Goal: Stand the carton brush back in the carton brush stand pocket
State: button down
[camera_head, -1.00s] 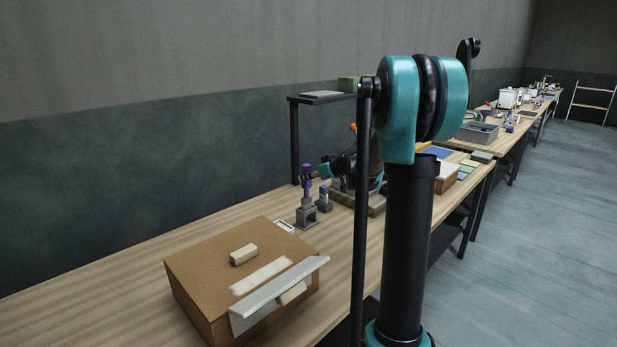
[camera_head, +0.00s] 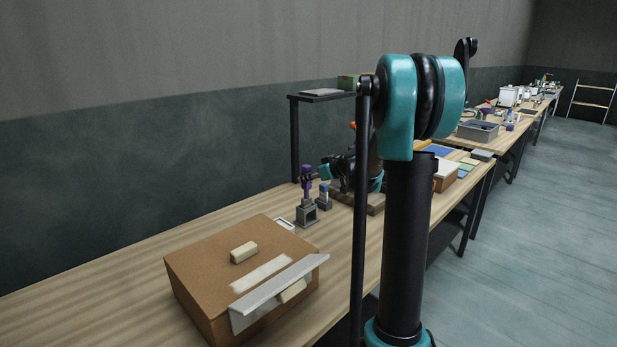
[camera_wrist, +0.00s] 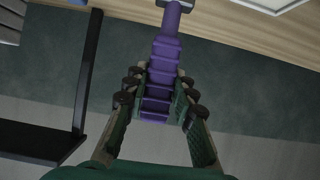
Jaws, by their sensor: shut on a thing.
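The carton brush is purple (camera_head: 307,187) and stands upright at the grey stand (camera_head: 307,215) on the bench. My gripper (camera_head: 308,177) reaches it from the right and is shut on its upper part. In the wrist view my gripper's two fingers (camera_wrist: 158,98) close on both sides of the ribbed purple brush handle (camera_wrist: 165,52). The narrower purple neck points away from the palm towards a dark piece at the top edge. The brush's lower end is small in the head view, and I cannot tell how deep it sits in the pocket.
A brown carton (camera_head: 205,270) with a pale block and a metal strip lies in front. A dark raised shelf (camera_head: 322,96) stands behind. Bare bench lies to the left.

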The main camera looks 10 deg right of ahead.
aim_at(309, 187)
jog(key=shift+f, duration=2.2)
dwell(0.5)
jog(key=c, duration=1.2)
grip_release()
jog(key=shift+v, duration=3.95)
jog(key=shift+d, duration=0.1)
jog(key=v, duration=1.2)
